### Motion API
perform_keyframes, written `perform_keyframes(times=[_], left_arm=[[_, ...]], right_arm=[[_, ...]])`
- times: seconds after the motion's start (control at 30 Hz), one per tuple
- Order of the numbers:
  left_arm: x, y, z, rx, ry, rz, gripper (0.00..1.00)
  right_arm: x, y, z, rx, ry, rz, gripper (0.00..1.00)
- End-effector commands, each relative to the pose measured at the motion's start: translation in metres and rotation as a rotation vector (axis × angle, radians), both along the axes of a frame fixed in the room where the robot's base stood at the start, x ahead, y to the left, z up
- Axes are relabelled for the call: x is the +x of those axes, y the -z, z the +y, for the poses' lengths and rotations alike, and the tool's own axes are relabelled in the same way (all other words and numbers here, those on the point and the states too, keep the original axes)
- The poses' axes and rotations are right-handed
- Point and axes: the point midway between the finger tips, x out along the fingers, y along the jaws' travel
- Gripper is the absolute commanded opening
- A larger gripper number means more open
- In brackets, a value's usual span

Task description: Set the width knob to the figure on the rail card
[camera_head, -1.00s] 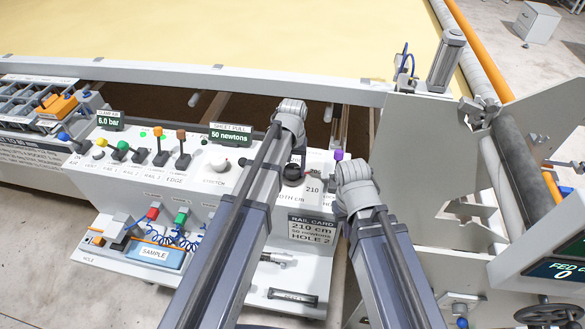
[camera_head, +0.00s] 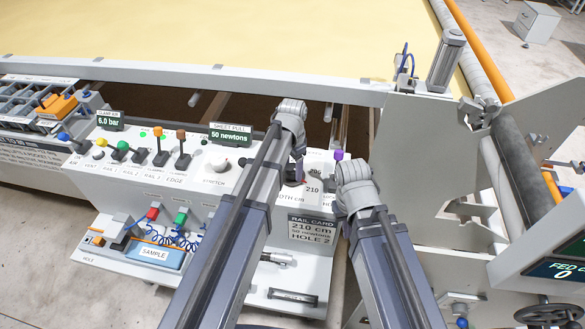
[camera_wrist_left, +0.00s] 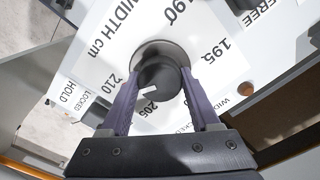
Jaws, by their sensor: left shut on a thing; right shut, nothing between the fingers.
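The width knob (camera_wrist_left: 158,78) is round and dark, on a white dial plate lettered WIDTH cm. In the left wrist view my left gripper (camera_wrist_left: 160,92) is shut on it, a finger on either side. Its white pointer mark faces the lower left, around 205 and 210; I cannot tell the exact reading. In the head view my left gripper (camera_head: 298,158) mostly hides the knob. The rail card (camera_head: 312,229) on the panel front reads 210 cm, 50 newtons, HOLE 2. My right gripper (camera_head: 350,205) is beside the card's right edge, its fingers mostly hidden by my arm.
Several levers (camera_head: 160,150) and a white stretch knob (camera_head: 221,165) stand left of the width knob. A display (camera_head: 230,134) reads 50 newtons; another (camera_head: 109,120) reads 6.0 bar. A grey machine plate (camera_head: 425,150) stands at right.

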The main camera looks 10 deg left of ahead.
Motion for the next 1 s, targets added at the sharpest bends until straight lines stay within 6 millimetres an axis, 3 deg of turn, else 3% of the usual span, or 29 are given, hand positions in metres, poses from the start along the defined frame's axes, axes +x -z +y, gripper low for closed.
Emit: perform_keyframes(times=[0.73, 0.77, 1.0], left_arm=[[-0.0001, 0.0000, -0.0002, 0.000, 0.082, 0.000, 0.07], [-0.0001, 0.0000, -0.0002, 0.000, 0.082, 0.000, 0.64], [-0.0001, 0.0000, -0.0001, 0.000, 0.080, 0.000, 0.91]], right_arm=[[0.0000, 0.0000, 0.0000, 0.000, 0.000, 0.000, 0.00], [0.0000, 0.0000, 0.0000, 0.000, 0.000, 0.000, 0.00], [0.0000, 0.0000, 0.0000, 0.000, 0.000, 0.000, 0.00]])
